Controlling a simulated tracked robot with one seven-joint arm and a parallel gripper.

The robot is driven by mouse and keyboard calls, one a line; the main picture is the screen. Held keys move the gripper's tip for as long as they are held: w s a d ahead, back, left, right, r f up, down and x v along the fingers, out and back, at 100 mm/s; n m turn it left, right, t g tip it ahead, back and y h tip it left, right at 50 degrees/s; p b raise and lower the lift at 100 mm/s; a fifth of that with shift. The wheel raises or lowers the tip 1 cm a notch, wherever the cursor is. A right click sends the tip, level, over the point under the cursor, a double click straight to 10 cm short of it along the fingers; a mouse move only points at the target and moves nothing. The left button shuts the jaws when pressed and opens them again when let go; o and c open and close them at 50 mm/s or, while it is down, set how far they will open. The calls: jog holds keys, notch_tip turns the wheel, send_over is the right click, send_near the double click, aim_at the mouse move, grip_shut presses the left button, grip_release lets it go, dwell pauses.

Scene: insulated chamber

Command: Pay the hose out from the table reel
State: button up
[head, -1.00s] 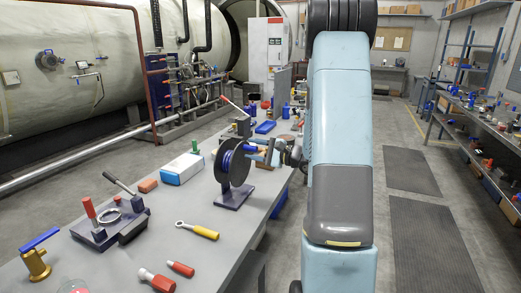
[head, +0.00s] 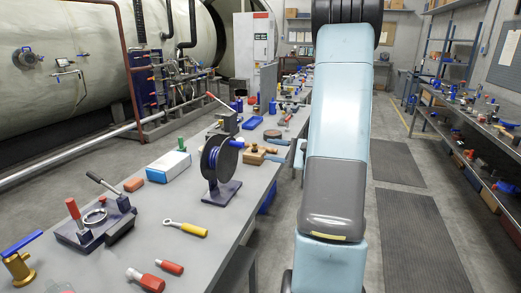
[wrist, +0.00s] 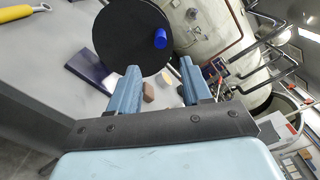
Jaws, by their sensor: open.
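The table reel (head: 215,162) stands upright on the bench in the head view, with black round flanges, blue hose around its hub and a dark purple base. In the wrist view a black flange of the reel (wrist: 122,38) fills the upper middle, with a short blue piece (wrist: 161,38) sticking out from it. My gripper (wrist: 159,66) has two blue fingers spread apart with nothing held. The reel lies beyond the fingertips, apart from them as far as I can tell. In the head view my arm hides much of the gripper.
A white and blue box (head: 168,166), a yellow-handled wrench (head: 186,228), red-handled tools (head: 146,280) and a lever clamp (head: 95,222) lie on the bench. Brown blocks (head: 256,155) lie behind the reel. A floor aisle with dark mats (head: 424,240) runs along the right.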

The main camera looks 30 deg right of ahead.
jog(key=shift+v, duration=0.9)
jog(key=s+a+r+n+g, duration=0.2)
jog(key=s+a+n+g, duration=0.15)
jog(key=a, duration=0.35)
jog(key=s+a+r+n+g+h, duration=0.1)
jog(key=s+a+r+n+g, duration=0.1)
jog(key=s+a+g, duration=0.3)
jog(key=s+a+r+n+g, duration=0.1)
jog(key=a+r+n+g, duration=0.15)
jog(key=a, duration=0.55)
jog(key=s+a+r+n+t+h, duration=0.1)
jog(key=s+r+n+h, duration=0.1)
jog(key=s+n+h, duration=0.2)
jog(key=s+r+n+t+h, duration=0.1)
jog(key=s+r+n+h, duration=0.2)
jog(key=s+h, duration=0.3)
jog(key=shift+s+a+r+n+t+h, duration=0.2)
jog(key=shift+s+a+n+t+h, duration=0.3)
jog(key=shift+s, duration=0.55)
jog(key=shift+d, duration=0.15)
dwell(0.5)
